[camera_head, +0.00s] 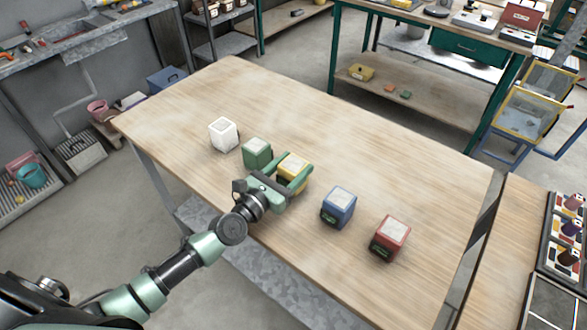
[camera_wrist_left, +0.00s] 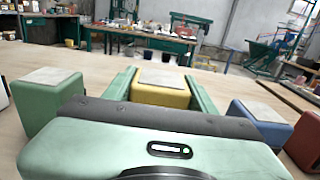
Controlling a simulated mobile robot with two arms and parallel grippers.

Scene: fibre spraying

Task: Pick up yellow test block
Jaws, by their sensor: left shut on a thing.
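The yellow test block (camera_head: 292,166) stands on the wooden table, in the row of blocks between the green and blue ones. My left gripper (camera_head: 296,174) reaches it from the near left side and is shut on it, a finger on each side. In the left wrist view the yellow block (camera_wrist_left: 161,94) sits between the two green fingers of the left gripper (camera_wrist_left: 162,100), its pale top showing. Its lower part is hidden by the gripper body, so I cannot tell whether it touches the table. My right gripper is not in view.
A green block (camera_head: 257,154) is close beside the left gripper, with a white block (camera_head: 223,134) beyond it. A blue block (camera_head: 339,207) and a red block (camera_head: 390,238) stand to the right. The far part of the wooden table (camera_head: 330,125) is clear.

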